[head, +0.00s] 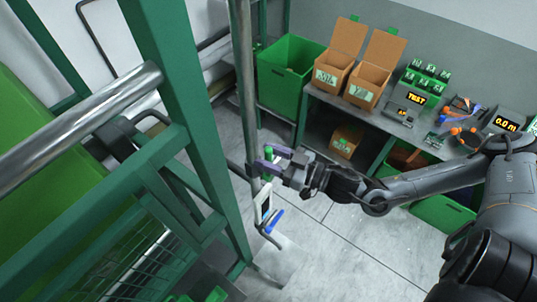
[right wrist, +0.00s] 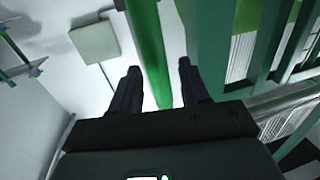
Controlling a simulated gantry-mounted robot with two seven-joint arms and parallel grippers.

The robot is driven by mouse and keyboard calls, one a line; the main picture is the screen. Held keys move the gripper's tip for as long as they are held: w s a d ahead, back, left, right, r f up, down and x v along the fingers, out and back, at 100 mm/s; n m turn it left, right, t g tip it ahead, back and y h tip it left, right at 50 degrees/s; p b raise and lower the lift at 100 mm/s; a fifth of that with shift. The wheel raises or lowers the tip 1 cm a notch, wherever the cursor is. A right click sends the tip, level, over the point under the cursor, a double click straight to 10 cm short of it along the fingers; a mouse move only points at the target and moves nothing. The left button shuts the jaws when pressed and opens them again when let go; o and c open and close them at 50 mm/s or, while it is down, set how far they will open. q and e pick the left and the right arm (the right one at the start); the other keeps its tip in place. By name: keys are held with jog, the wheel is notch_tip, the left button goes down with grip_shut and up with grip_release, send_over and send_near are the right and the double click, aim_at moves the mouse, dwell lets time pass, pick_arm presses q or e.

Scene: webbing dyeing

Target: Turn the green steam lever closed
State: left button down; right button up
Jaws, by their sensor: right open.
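The green steam lever (head: 268,153) shows as a small green piece beside the upright steel pipe in the head view. My right gripper (head: 270,161) reaches in from the right, with its purple-tipped fingers at the lever. In the right wrist view, a green bar (right wrist: 148,45), apparently the lever, runs between the two dark fingers of the open gripper (right wrist: 158,88). Gaps show on both sides of the bar, and I cannot tell whether either finger touches it. The lever's pivot is hidden. My left gripper is not in view.
The steel pipe (head: 243,70) and green frame post (head: 182,100) stand close left of my right gripper. A blue-handled part (head: 273,221) hangs below. Open cardboard boxes (head: 370,79) stand on a bench behind, beside a green bin (head: 285,75). The floor (head: 335,250) is clear.

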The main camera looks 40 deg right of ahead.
jog(key=shift+w+a, duration=0.1)
jog(key=shift+w, duration=0.1)
grip_shut()
dwell(0.3)
